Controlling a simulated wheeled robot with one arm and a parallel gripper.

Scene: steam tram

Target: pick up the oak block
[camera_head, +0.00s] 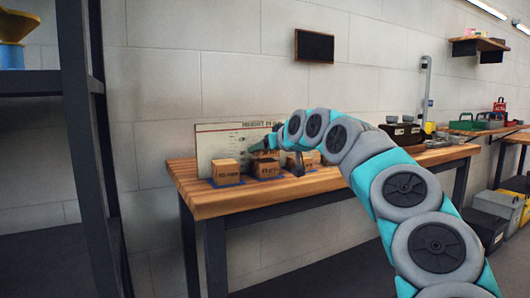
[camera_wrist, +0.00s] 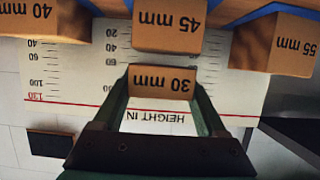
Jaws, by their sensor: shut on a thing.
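My gripper (camera_wrist: 161,88) is shut on a small wooden block marked 30 mm (camera_wrist: 162,81), seen upside down between the two green fingers in the wrist view. In the head view my gripper (camera_head: 270,145) is above the bench, close to the height board; the held block is mostly hidden there. No label names oak, so I cannot tell the wood kind.
The white height board (camera_head: 212,147) with scale marks and a red line stands behind the blocks. The wooden bench (camera_head: 300,186) is clear at its front edge. A dark box (camera_head: 402,133) stands farther right. A dark shelf frame (camera_head: 88,130) is at the left.

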